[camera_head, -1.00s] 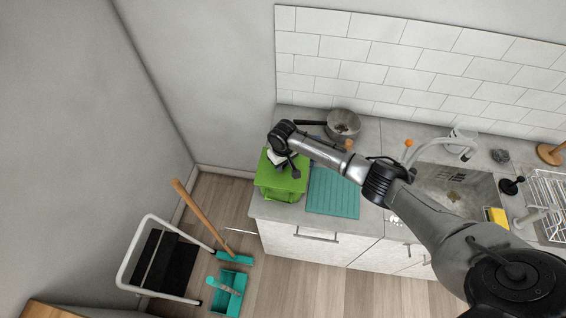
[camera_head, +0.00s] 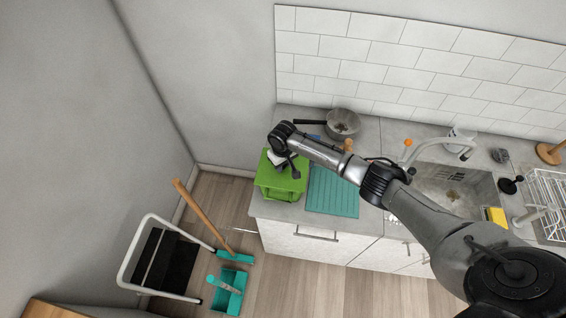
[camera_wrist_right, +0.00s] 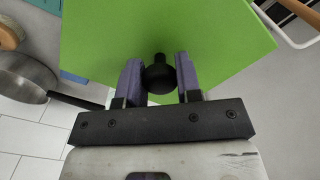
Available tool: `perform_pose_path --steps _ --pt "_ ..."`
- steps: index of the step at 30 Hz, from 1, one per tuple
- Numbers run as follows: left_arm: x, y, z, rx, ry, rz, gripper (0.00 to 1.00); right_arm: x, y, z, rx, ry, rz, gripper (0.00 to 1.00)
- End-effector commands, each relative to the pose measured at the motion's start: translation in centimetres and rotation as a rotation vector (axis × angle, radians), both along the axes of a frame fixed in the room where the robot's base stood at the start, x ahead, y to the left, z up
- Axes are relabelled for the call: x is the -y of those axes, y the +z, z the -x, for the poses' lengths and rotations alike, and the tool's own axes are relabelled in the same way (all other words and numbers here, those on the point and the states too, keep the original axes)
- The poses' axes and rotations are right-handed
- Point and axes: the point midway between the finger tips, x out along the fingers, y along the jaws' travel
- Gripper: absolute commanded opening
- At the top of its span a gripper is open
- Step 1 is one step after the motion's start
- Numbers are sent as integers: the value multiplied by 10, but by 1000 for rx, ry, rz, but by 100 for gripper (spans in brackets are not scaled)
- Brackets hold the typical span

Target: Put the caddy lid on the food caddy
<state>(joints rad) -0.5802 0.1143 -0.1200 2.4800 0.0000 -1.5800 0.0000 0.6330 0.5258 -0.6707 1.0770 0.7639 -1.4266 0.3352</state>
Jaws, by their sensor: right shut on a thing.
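The caddy lid (camera_head: 267,176) is a flat green panel with a black knob (camera_wrist_right: 159,76). My right gripper (camera_wrist_right: 159,80) is shut on that knob, with one finger on each side. In the head view, the right gripper (camera_head: 288,167) is over the lid at the counter's left end. The green food caddy (camera_head: 280,195) shows only partly below the lid's front edge; the lid hides its top. I cannot tell whether the lid touches the caddy's rim. My left gripper is not in view.
A teal draining mat (camera_head: 333,193) lies right of the caddy. A steel pan (camera_head: 343,123) stands behind, with the tap and sink (camera_head: 452,190) farther right. The counter's left edge is close to the caddy. A broom and dustpan (camera_head: 229,290) are on the floor.

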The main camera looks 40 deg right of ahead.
Motion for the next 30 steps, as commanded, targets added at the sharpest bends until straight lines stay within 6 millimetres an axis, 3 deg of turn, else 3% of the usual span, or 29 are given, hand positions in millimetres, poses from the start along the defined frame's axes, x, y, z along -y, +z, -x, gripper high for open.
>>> perform_pose_path --steps 9,10,18,23,28,30 --pt "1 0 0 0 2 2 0 0 0 0 0 0 0 0" --pt "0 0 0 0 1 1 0 0 0 0 0 0 0 35" --pt "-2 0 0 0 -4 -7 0 0 0 0 0 0 0 61" --pt "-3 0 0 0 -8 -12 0 0 0 0 0 0 0 62" --pt "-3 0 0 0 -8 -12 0 0 0 0 0 0 0 77" --pt "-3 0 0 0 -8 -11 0 0 0 0 0 0 0 79"
